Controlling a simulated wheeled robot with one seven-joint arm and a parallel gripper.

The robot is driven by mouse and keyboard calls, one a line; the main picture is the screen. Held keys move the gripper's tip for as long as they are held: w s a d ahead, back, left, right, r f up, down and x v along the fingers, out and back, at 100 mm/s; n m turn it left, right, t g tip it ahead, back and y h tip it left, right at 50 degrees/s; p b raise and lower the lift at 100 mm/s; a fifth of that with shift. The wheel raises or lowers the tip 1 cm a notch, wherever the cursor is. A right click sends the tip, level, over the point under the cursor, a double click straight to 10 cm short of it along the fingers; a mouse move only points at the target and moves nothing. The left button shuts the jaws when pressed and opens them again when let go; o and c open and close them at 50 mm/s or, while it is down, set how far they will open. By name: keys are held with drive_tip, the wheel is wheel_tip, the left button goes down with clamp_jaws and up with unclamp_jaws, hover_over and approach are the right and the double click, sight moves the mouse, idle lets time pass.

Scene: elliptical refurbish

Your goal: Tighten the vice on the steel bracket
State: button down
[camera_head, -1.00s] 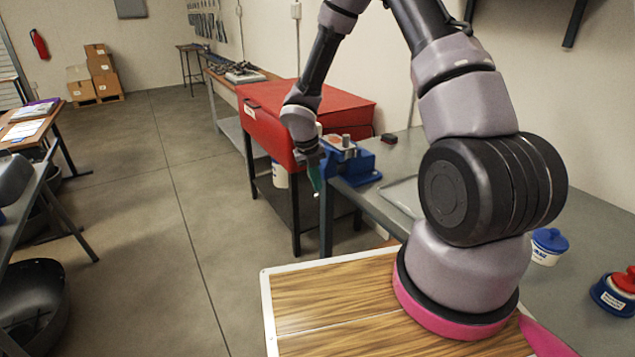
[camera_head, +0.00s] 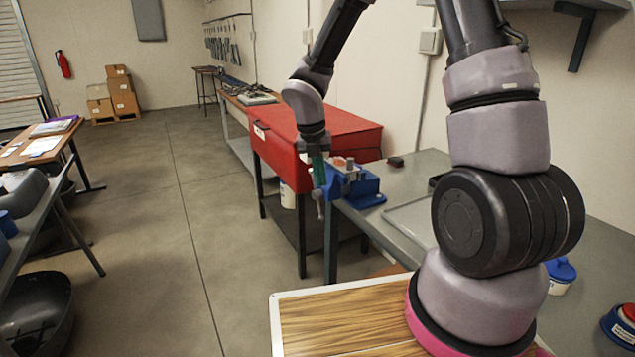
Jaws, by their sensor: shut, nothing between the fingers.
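The blue vice (camera_head: 366,190) stands on the near left corner of the grey workbench, in front of the red cabinet. Its screw and handle (camera_head: 319,203) stick out to the left, over the bench edge. Some small pale and reddish pieces show at the top of its jaws; I cannot tell which is the steel bracket. My gripper (camera_head: 318,184) points down at the vice's left, handle side, with its teal fingers shut and empty. It is at or just in front of the handle; I cannot tell if they touch.
The red cabinet (camera_head: 335,135) stands close behind my gripper. A flat grey tray (camera_head: 412,219) and a small dark block (camera_head: 396,161) lie on the workbench (camera_head: 432,165). A blue-lidded tub (camera_head: 560,272) is at the right. Open floor (camera_head: 190,240) lies to the left.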

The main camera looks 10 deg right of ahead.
sight(312, 173)
drive_tip(key=w+r+m+t+y, duration=0.2)
drive_tip(key=w+r+m, duration=0.35)
drive_tip(key=m, duration=0.75)
drive_tip(key=x, duration=1)
drive_tip(key=shift+w+r, duration=0.1)
drive_tip(key=shift+w, duration=0.7)
drive_tip(key=shift+w+a+f, duration=0.1)
drive_tip(key=shift+w+f, duration=0.1)
drive_tip(key=shift+w, duration=0.3)
drive_tip(key=shift+w+f, duration=0.2)
drive_tip(key=shift+w, duration=0.3)
drive_tip(key=shift+s, duration=0.1)
